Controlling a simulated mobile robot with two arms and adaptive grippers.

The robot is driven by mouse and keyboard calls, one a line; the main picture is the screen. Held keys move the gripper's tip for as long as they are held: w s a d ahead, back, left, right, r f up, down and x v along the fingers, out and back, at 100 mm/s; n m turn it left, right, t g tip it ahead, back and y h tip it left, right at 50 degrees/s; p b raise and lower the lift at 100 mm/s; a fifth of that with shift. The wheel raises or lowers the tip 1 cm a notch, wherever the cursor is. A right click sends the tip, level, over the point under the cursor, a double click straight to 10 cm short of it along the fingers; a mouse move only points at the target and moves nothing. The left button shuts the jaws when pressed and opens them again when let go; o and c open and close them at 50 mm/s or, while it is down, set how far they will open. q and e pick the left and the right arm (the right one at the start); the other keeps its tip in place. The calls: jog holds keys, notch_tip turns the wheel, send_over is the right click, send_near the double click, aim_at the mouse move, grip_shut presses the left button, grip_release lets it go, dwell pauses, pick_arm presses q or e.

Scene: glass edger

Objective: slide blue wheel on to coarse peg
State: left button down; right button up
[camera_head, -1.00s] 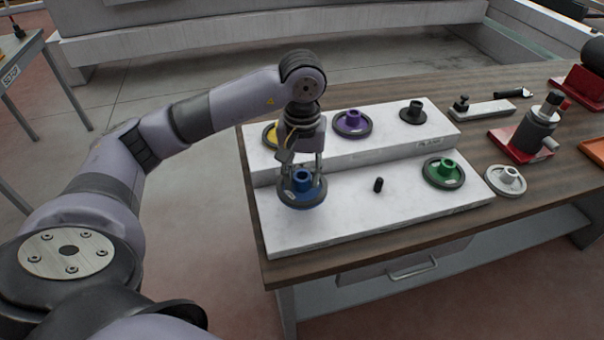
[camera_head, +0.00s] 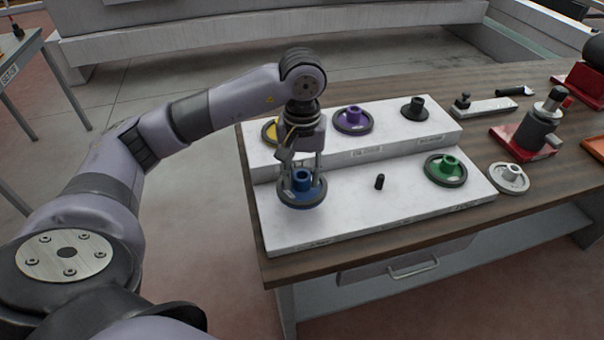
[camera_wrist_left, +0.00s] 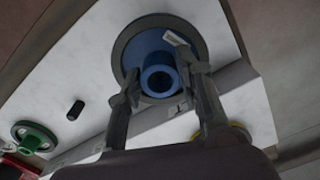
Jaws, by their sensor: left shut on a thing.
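The blue wheel (camera_head: 302,199), a disc with a dark rim and a raised hub, is at the left end of the white stand's lower step (camera_head: 340,217). My left gripper (camera_head: 302,178) points down and is shut on its hub. In the left wrist view the fingers (camera_wrist_left: 160,82) lie on both sides of the blue wheel's hub (camera_wrist_left: 158,50). I cannot tell whether the wheel touches the step or sits on a peg. A bare black peg (camera_head: 379,181) stands mid-step, right of the wheel; it also shows in the left wrist view (camera_wrist_left: 76,110). The step's labels are unreadable. My right gripper is not in view.
A green wheel (camera_head: 446,170) sits right on the lower step. Yellow (camera_head: 269,131), purple (camera_head: 353,119) and dark (camera_head: 414,109) wheels sit on the upper step. A pale wheel (camera_head: 508,178) lies on the bench. A red-based machine (camera_head: 535,130) stands right. The lower step around the bare peg is clear.

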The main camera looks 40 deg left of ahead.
aim_at(302, 190)
pick_arm(q)
jog(key=shift+b, duration=0.3)
dwell(0.5)
dwell(0.4)
dwell(0.5)
jog(key=shift+f+b, duration=0.6)
jog(key=shift+b, duration=0.25)
jog(key=shift+f+b, duration=1.8)
jog(key=shift+f, duration=0.05)
jog(key=c, duration=1)
grip_release()
jog(key=shift+c, duration=0.2)
notch_tip(302, 190, up, 12)
